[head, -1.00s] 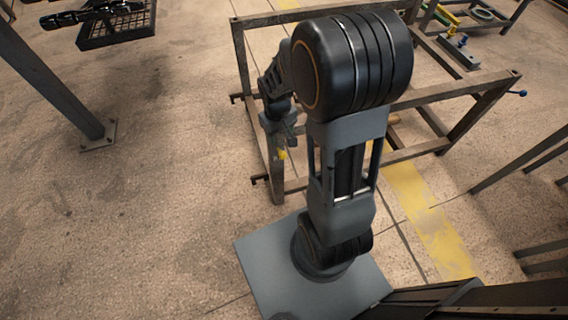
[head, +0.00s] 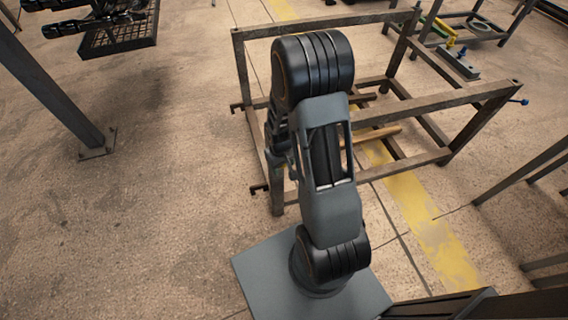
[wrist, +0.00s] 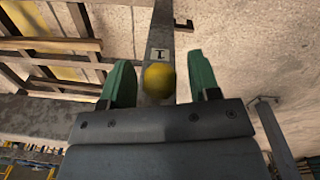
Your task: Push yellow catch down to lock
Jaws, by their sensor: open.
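My gripper (wrist: 160,66) is open, with one green finger on each side of the catch and gaps between. Whether it touches the catch in depth I cannot tell. In the head view my arm hides the catch and the gripper, at the near left post of the brown metal rack (head: 455,97).
Wooden bars (head: 372,136) lie low inside the rack. A blue knob (head: 524,101) sticks out at its right corner. A second rack with coloured parts stands behind. A dark mesh tray (head: 118,38) is at the upper left. The floor left of the rack is clear.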

